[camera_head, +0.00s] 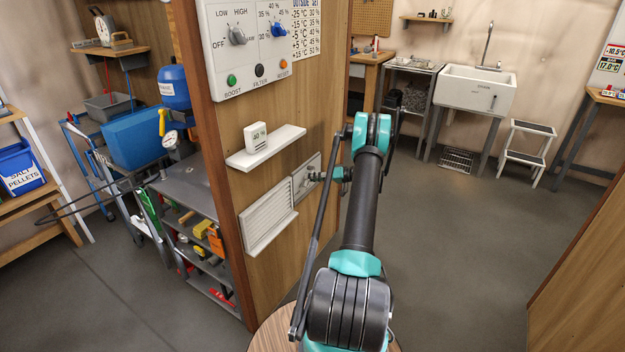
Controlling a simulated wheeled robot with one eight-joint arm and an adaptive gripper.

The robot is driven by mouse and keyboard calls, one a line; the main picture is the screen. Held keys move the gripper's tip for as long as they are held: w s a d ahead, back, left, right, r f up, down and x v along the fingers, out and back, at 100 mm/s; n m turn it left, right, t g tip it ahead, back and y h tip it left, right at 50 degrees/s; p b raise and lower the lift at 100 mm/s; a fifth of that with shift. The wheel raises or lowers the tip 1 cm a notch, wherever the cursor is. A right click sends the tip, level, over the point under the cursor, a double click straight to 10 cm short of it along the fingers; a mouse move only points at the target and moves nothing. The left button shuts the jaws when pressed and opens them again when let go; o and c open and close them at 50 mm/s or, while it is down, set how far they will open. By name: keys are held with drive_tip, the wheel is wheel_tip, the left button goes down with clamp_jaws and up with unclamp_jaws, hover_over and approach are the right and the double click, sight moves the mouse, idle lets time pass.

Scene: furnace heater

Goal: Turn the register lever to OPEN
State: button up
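The register is a white louvred grille (268,218) low on the wooden partition. A pale plate (303,184) is mounted at its right end. A small dark part, which may be the lever, shows on this plate, but its setting and any OPEN mark are too small to read. My gripper (318,175) is at the end of my black and teal arm, in front of the plate and close to it. Its fingers are small and partly hidden by my arm. I cannot tell whether they touch the lever or whether they are open.
A white shelf (282,154) with a small display (256,137) juts out above the grille. A control panel (265,45) with knobs hangs higher. A round wood-grain top (272,330) is below. A grey cart (190,185) stands left; open floor (455,240) lies right.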

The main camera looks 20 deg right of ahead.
drive_tip(key=shift+d, duration=0.1)
drive_tip(key=v, duration=1.1)
drive_tip(key=shift+s+d, duration=0.25)
drive_tip(key=shift+s, duration=0.05)
drive_tip(key=shift+r, duration=0.1)
drive_tip(key=s+a+r+g+h, duration=0.15)
drive_tip(key=s+a+r, duration=0.25)
drive_tip(key=a, duration=0.4)
drive_tip(key=s+a+r+m+g+h, duration=0.15)
drive_tip(key=s+a+r, duration=0.25)
drive_tip(key=a, duration=0.4)
drive_tip(key=s+a+r+g+h, duration=0.1)
drive_tip(key=s+a+r+h, duration=0.2)
drive_tip(key=a, duration=0.5)
drive_tip(key=s+a+h, duration=0.3)
drive_tip(key=s, duration=1.2)
drive_tip(key=s+a+h, duration=0.3)
drive_tip(key=s, duration=1.2)
drive_tip(key=shift+s+a+f, duration=0.2)
drive_tip(key=shift+a+f, duration=0.05)
drive_tip(key=shift+f, duration=0.2)
